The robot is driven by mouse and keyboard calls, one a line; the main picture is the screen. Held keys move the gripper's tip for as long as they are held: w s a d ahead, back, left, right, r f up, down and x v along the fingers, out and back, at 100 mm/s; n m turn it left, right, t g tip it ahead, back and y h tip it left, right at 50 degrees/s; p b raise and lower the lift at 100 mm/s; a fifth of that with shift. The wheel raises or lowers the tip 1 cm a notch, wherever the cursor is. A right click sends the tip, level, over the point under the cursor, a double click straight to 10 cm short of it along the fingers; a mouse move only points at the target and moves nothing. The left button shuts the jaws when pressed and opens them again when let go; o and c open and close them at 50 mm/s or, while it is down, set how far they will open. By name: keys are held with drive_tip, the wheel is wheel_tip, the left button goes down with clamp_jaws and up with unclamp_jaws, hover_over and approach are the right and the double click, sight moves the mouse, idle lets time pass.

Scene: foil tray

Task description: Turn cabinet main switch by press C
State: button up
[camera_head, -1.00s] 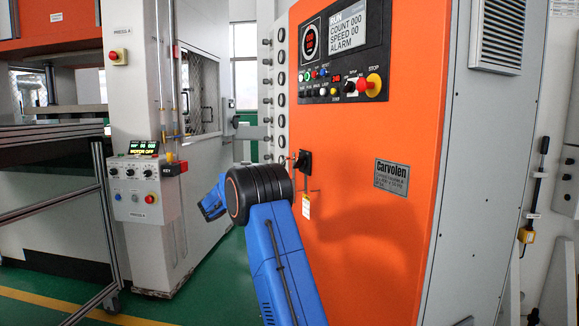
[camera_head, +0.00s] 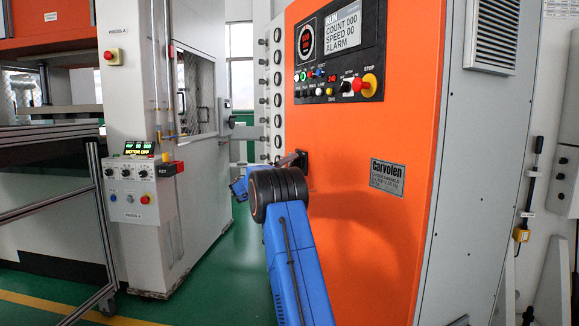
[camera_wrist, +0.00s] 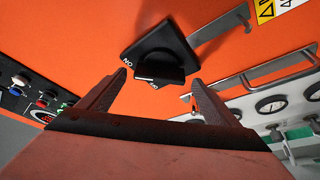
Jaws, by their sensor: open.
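The black main switch (camera_wrist: 160,58) sits on the orange cabinet (camera_wrist: 75,35), its knob on a square plate with "ON" lettering. It also shows in the head view (camera_head: 303,157), just above my arm's black joint. My gripper (camera_wrist: 159,78) is open in the wrist view. Its two fingers point at the switch, one on each side of the knob in the picture, with orange showing around them. I cannot tell whether they touch it. The fingers are hidden in the head view.
The cabinet's control panel (camera_head: 340,85) with lit buttons is above the switch. A metal handle (camera_wrist: 260,75) runs beside the switch in the wrist view, near several gauges (camera_wrist: 270,103). A white press control box (camera_head: 130,190) stands at left. Green floor lies between.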

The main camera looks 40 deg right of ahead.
drive_tip(key=shift+d+r, duration=0.15)
drive_tip(key=shift+d, duration=0.35)
drive_tip(key=c, duration=1.1)
drive_tip(key=shift+o, duration=0.2)
